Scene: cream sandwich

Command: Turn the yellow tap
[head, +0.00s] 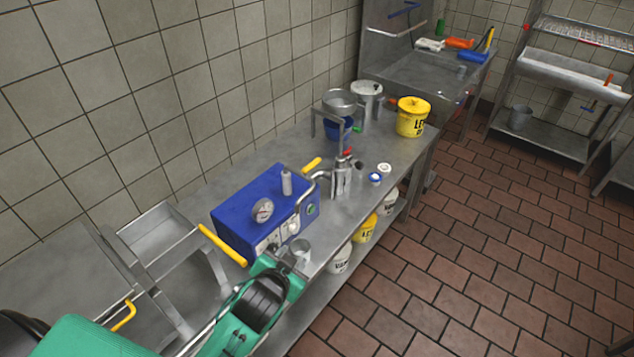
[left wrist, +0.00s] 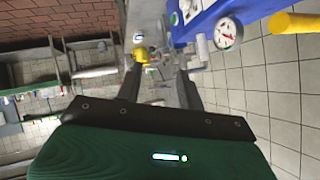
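Yellow tap-like handles show in the head view. A long yellow handle (head: 222,245) lies slanted beside the left front corner of the blue machine (head: 248,205). A shorter yellow handle (head: 311,164) is behind the machine's metal pipe. I cannot tell which one is the tap. A yellow bar also shows at the top right of the left wrist view (left wrist: 293,22), beside the gauge. My left gripper (head: 287,264) is in front of the machine, near a small metal cup (head: 300,250). Its fingers stand apart in the left wrist view (left wrist: 158,75), with nothing clearly held. My right gripper is out of view.
A round gauge (head: 262,210) and a grey cylinder (head: 286,181) stand on the machine. The steel table (head: 210,190) also holds a yellow bucket (head: 412,118) and metal pots. A yellow hooked bar (head: 124,316) is at the lower left. The tiled floor (head: 460,270) at right is clear.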

